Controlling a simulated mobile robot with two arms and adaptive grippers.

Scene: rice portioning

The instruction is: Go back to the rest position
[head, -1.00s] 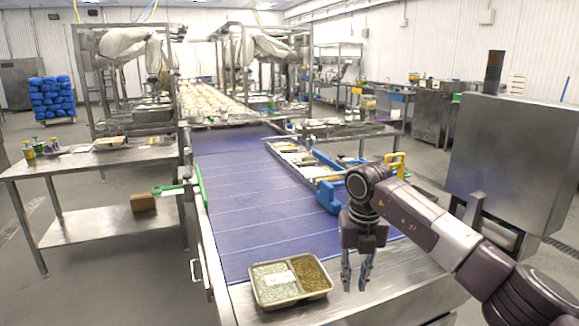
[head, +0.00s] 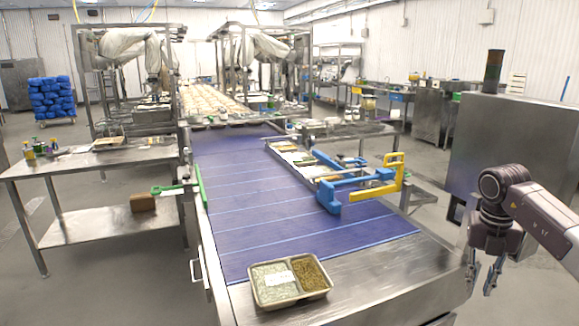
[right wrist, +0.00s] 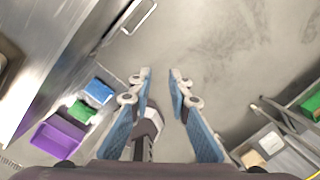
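My right gripper (head: 483,275) hangs at the right of the head view, beside the right edge of the conveyor, pointing down. In the right wrist view its two blue-padded fingers (right wrist: 160,90) stand apart with nothing between them, over grey floor. My left gripper is not in the head view. A two-compartment tray (head: 290,284) sits at the near end of the conveyor (head: 270,215). It holds pale grain on the left with a white label, and brown-green grain on the right.
Blue and yellow guides (head: 345,190) stand on the conveyor's right side, with trays behind them. A large steel cabinet (head: 520,145) stands at the right. A steel table (head: 95,160) is at the left. In the right wrist view, purple (right wrist: 57,138), green and blue bins lie at the left.

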